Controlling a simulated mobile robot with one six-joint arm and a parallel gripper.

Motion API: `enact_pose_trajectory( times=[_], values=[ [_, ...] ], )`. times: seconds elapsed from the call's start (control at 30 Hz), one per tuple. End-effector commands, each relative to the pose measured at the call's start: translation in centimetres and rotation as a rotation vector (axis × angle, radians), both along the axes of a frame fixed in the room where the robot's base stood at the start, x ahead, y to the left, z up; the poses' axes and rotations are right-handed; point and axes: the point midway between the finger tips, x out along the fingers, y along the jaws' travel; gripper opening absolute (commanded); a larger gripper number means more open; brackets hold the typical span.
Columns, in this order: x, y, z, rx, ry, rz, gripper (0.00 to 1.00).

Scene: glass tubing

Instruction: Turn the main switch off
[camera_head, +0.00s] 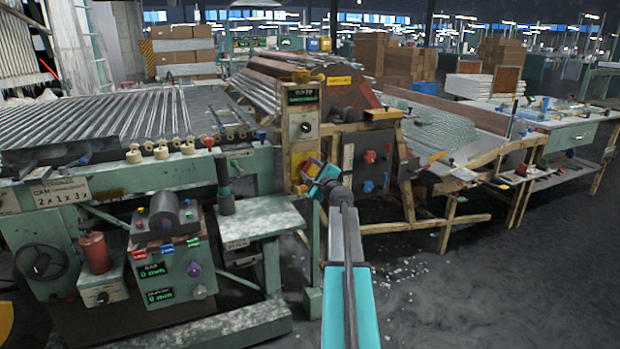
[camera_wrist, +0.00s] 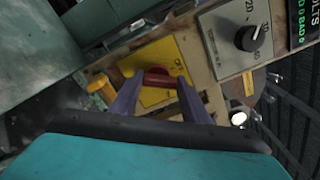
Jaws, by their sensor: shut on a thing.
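The main switch shows in the wrist view as a red handle (camera_wrist: 158,77) on a yellow plate (camera_wrist: 168,53), fixed to a worn wooden post. My gripper (camera_wrist: 157,84) has its two purple fingers on either side of the red handle and is shut on it. In the head view my gripper (camera_head: 313,176) reaches the front of the post, low under a dial panel. There it hides most of the switch. The handle's exact on or off position cannot be told.
A grey dial panel (camera_wrist: 240,36) with a black knob sits beside the switch. A yellow-orange knob (camera_wrist: 101,88) is close on its left. The floor at right is open.

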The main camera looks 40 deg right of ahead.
Motion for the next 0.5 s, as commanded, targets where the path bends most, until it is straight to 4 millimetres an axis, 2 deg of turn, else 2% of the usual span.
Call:
enact_pose_trajectory(
  times=[0.03, 0.5],
  values=[
    [-0.14, -0.1, -0.6, -0.034, 0.013, -0.003, 0.2],
    [-0.16, -0.11, -0.58, -0.36, 0.147, -0.003, 0.2]
  ],
)
